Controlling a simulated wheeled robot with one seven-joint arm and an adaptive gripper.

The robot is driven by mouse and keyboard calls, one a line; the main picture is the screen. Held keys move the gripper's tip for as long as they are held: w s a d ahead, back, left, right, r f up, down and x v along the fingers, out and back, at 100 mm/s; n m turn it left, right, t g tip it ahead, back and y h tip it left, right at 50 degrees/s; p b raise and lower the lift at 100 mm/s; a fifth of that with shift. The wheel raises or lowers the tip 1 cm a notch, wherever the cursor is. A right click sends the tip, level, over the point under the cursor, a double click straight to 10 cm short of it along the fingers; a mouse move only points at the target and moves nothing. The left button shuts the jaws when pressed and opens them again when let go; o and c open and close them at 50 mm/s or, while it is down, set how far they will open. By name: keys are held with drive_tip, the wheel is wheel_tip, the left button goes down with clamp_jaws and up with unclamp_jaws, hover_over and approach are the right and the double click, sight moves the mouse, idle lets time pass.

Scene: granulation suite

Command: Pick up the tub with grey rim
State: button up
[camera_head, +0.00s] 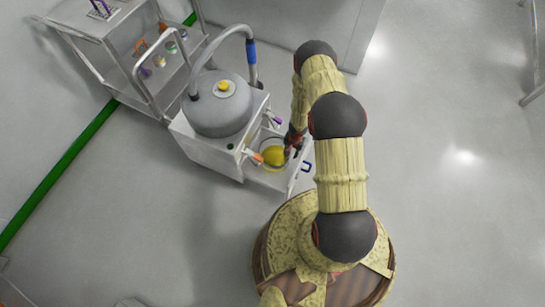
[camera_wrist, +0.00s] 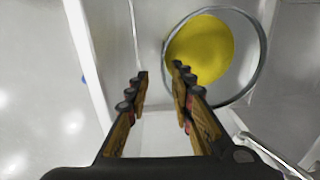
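The tub with grey rim (camera_wrist: 262,62) shows at the upper right of the wrist view as a round grey rim around a yellow inside. In the head view the tub (camera_head: 273,156) sits on the low shelf at the front of a white cart, partly hidden by my gripper. My gripper (camera_wrist: 160,74) is open, with a gap between its fingers and nothing held. In the wrist view the right fingertip overlaps the tub's near-left rim and the left fingertip lies outside it; I cannot tell whether either touches.
A large grey lidded vessel (camera_head: 218,105) with a hose (camera_head: 252,60) stands on the cart beside the tub. Orange and purple-tipped items lie close to the tub. A second cart (camera_head: 100,45) stands at upper left. The floor at left and right is clear.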

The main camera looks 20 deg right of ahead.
drive_tip(key=shift+w+a+f+b, duration=0.15)
drive_tip(key=shift+f+b, duration=0.5)
drive_tip(key=shift+f, duration=0.65)
drive_tip(key=shift+w+a+f+b, duration=0.1)
drive_tip(key=shift+w+f+b, duration=0.15)
drive_tip(key=shift+f+b, duration=0.7)
drive_tip(key=shift+w+a+f+b, duration=0.1)
drive_tip(key=shift+w+f+b, duration=0.15)
drive_tip(key=shift+f, duration=1.4)
drive_tip(key=shift+s, duration=0.1)
drive_tip(key=shift+c, duration=1.2)
clamp_jaws()
